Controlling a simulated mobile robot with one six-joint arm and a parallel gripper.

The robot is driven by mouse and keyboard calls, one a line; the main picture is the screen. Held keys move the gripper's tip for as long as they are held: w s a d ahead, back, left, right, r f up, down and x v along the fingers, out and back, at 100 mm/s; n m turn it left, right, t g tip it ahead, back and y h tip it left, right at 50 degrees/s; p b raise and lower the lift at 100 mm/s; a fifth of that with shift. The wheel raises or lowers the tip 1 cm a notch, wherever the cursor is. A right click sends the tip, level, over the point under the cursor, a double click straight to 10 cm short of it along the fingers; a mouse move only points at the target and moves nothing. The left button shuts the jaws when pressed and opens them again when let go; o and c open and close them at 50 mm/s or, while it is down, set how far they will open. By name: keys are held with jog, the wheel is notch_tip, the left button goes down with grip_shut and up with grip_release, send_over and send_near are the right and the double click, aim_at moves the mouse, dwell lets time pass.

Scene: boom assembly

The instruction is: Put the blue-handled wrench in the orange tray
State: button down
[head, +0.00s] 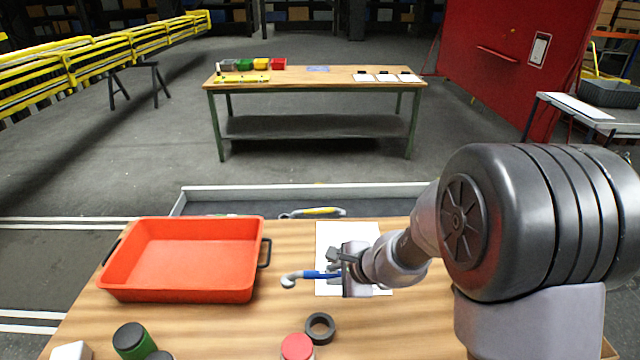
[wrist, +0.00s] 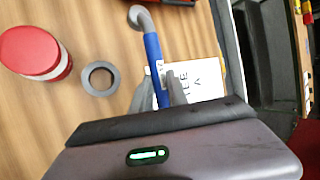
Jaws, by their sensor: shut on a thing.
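The blue-handled wrench (head: 314,274) is in my gripper (head: 338,270), its grey head pointing left in the head view. In the wrist view the wrench's blue handle (wrist: 153,58) runs between the two fingers of my gripper (wrist: 163,82), with the grey head at the top. My gripper is shut on the handle, over the white printed sheet (head: 330,235). I cannot tell how far the wrench is above the table. The orange tray (head: 185,295) stands on the table to the left, apart from the wrench, and looks empty.
A dark ring (head: 320,328) and a red-lidded round container (head: 297,346) are at the table's front. Another yellow-handled tool (head: 318,212) lies beyond the table's far edge. Bare table lies between tray and wrench.

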aim_at(370, 323)
jog(key=s+d+f+m+b, duration=0.1)
jog(key=d+f+b, duration=0.1)
jog(key=b, duration=0.3)
jog(key=s+d+f+m+h+b, duration=0.1)
jog(key=d+f+b, duration=0.1)
jog(key=b, duration=0.3)
jog(key=s+d+f+m+t+h+b, duration=0.1)
jog(key=s+d+f+b, duration=0.1)
jog(key=d+b, duration=0.2)
jog(key=shift+d+f+b, duration=0.35)
jog(key=shift+b, duration=0.2)
jog(key=shift+s+d+m, duration=0.1)
jog(key=shift+d+m, duration=0.1)
jog(key=shift+m, duration=0.1)
jog(key=shift+r, duration=0.25)
